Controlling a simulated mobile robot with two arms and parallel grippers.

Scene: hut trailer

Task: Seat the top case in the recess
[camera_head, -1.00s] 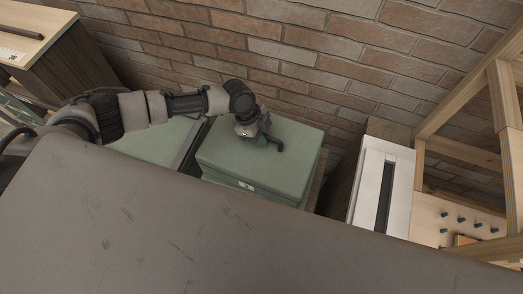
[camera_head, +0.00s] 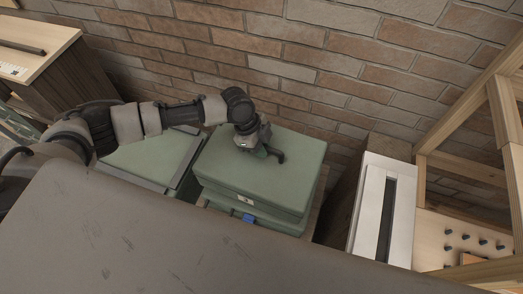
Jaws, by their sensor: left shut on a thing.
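The top case is a green box (camera_head: 290,165) with a small pale label on its front edge. It sits on top of another green case (camera_head: 228,204), whose front shows a blue patch. My left gripper (camera_head: 262,153) is over the top case's lid, shut on what looks like its dark handle. Its fingers are small in the view and partly hidden by the wrist. The recess cannot be made out clearly; the contact between the two cases is partly hidden. My right gripper is not in view.
Another green case (camera_head: 145,158) lies left of the stack. A white slotted unit (camera_head: 373,205) stands to the right, beside a wooden frame (camera_head: 470,170). A brick wall (camera_head: 320,60) closes off the back. A wooden cabinet (camera_head: 55,75) is at the far left.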

